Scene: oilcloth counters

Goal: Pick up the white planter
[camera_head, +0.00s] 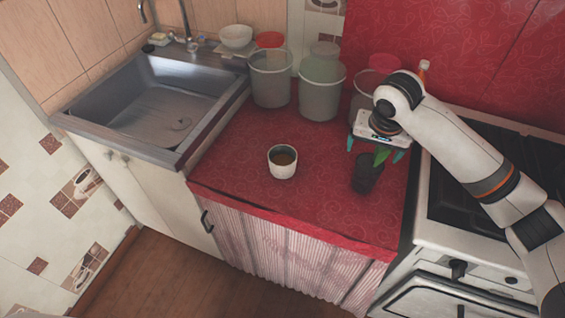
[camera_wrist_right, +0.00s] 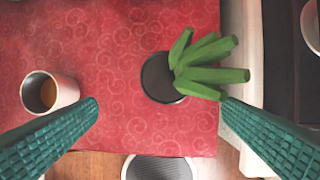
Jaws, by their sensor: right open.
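The white planter (camera_head: 283,158), a small round pot with something brown inside, stands upright on the red oilcloth counter (camera_head: 235,160). It also shows at the left of the right wrist view (camera_wrist_right: 66,92). My right gripper (camera_head: 375,150) is open and empty, above a dark pot (camera_head: 366,178) with green leaves, to the right of the white planter. In the right wrist view the teal fingers (camera_wrist_right: 160,103) are spread wide, and the dark pot (camera_wrist_right: 158,78) with its leaves (camera_wrist_right: 208,66) lies below and between them. My left gripper is out of view.
Several buckets, such as a grey one (camera_head: 271,85) and a greenish one (camera_head: 320,95), stand along the back of the counter. A metal sink (camera_head: 165,105) is on the left. A stove (camera_head: 440,225) is on the right. The counter around the white planter is clear.

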